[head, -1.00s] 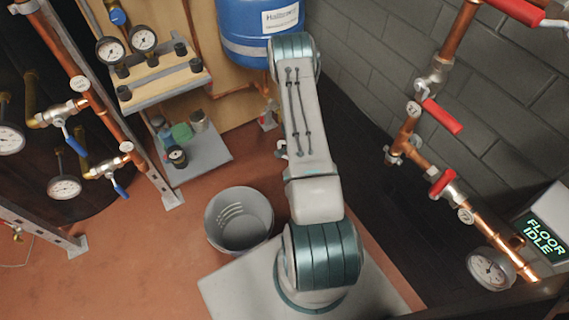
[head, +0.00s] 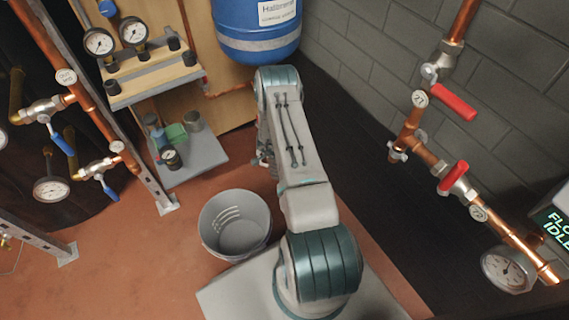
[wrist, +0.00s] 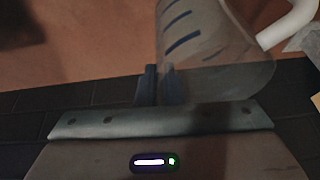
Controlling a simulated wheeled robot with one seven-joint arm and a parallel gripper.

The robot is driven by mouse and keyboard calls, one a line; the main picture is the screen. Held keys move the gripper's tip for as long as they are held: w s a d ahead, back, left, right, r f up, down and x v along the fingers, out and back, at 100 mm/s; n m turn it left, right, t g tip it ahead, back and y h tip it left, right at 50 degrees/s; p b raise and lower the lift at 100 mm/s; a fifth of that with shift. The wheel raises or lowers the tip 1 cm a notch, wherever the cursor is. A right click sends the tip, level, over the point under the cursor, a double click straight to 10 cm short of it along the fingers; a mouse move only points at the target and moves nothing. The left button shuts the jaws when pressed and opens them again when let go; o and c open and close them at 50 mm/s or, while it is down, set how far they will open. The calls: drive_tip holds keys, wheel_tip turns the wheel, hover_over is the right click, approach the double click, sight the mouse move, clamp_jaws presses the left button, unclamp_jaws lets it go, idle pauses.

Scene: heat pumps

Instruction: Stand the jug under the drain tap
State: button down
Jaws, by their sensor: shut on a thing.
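The jug (wrist: 215,55) is a clear, see-through vessel with blue marks on its side, at the top of the wrist view. My gripper (wrist: 162,85) is shut on the jug's wall, with one dark finger outside and the other showing through the clear plastic. The jug looks tilted in that view. A thick white curved bar (wrist: 290,25) meets its right side; I cannot tell whether it is the handle. In the head view my arm hides the jug and gripper. I cannot make out the drain tap for certain.
A grey bucket (head: 235,225) stands on the red-brown floor, left of my arm. A blue tank (head: 258,28) hangs behind. A low grey shelf (head: 195,160) holds small items. Copper pipes with red-handled valves (head: 455,178) line the right. Floor at lower left is mostly clear.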

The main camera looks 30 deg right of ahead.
drive_tip(key=shift+r, duration=0.1)
drive_tip(key=shift+f, duration=0.2)
drive_tip(key=c, duration=1.6)
unclamp_jaws()
drive_tip(key=shift+r, duration=0.1)
drive_tip(key=shift+r, duration=0.1)
drive_tip(key=shift+r, duration=0.35)
drive_tip(key=p+v, duration=0.4)
drive_tip(key=v, duration=0.7)
drive_tip(key=shift+a+r+p, duration=0.15)
drive_tip(key=shift+p, duration=0.2)
